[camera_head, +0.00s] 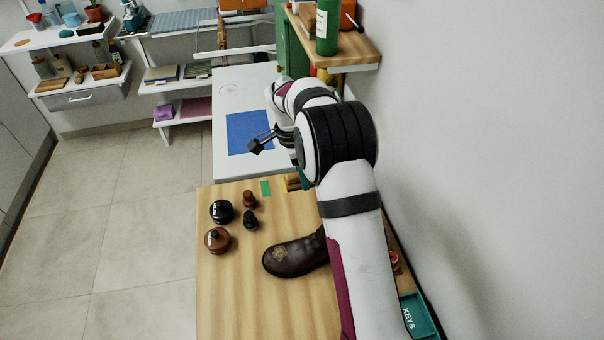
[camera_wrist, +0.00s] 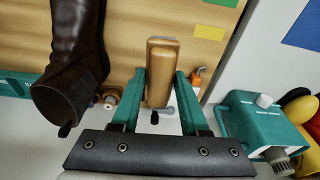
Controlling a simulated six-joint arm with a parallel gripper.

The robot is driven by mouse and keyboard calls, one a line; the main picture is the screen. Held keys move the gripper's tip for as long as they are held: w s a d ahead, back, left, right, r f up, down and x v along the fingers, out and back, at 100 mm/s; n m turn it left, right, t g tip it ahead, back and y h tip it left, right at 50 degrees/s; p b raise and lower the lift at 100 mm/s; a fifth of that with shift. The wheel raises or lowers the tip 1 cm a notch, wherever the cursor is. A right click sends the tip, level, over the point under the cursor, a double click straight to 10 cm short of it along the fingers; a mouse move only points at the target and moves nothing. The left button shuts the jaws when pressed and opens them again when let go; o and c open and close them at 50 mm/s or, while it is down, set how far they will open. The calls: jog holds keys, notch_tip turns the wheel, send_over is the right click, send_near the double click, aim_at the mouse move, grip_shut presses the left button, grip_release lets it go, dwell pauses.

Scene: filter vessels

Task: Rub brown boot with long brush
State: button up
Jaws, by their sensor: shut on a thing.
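The brown boot (camera_head: 292,256) lies on the wooden table, its toe pointing left; my arm covers its rear part in the head view. In the wrist view the boot (camera_wrist: 78,45) is at the left, apart from my gripper. My gripper (camera_wrist: 160,75) is shut on a wooden-backed brush (camera_wrist: 160,52), held lengthwise between the teal fingers. I take this as the long brush; its bristles are not clear. In the head view the brush (camera_head: 292,183) shows only in part near the table's far edge, beyond the boot, with most of my gripper hidden.
Two round tins, one black (camera_head: 221,212) and one brown (camera_head: 217,240), stand left of the boot with two small knobbed items (camera_head: 250,219). A green patch (camera_head: 265,188) marks the table. A teal KEYS tray (camera_head: 418,317) sits at the right. The table's left front is clear.

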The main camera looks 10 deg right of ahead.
jog(key=s+a+n, duration=0.1)
jog(key=n, duration=0.1)
jog(key=s+a+r+n, duration=0.1)
jog(key=s+a+n, duration=0.1)
jog(key=n, duration=0.1)
jog(key=s+a+n+t, duration=0.1)
jog(key=n, duration=0.2)
jog(key=shift+s+a+r, duration=0.2)
jog(key=shift+r, duration=0.1)
grip_shut()
jog(key=s+a+r+n+y, duration=0.15)
jog(key=s+a+n, duration=0.25)
jog(key=s+n, duration=0.45)
jog(key=shift+n+t, duration=0.3)
jog(key=shift+n, duration=0.45)
jog(key=shift+w+f, duration=0.2)
jog(key=shift+f, duration=1.25)
jog(key=shift+w+f, duration=0.25)
jog(key=shift+f, duration=1.25)
jog(key=shift+w+f, duration=0.2)
jog(key=shift+f, duration=1.25)
jog(key=shift+s+d, duration=0.2)
jog(key=shift+s, duration=2.65)
jog(key=shift+w+a+r, duration=0.1)
jog(key=shift+w+a, duration=0.05)
jog(key=shift+w, duration=2.9)
notch_tip(320, 180, up, 8)
jog(key=shift+s, duration=0.1)
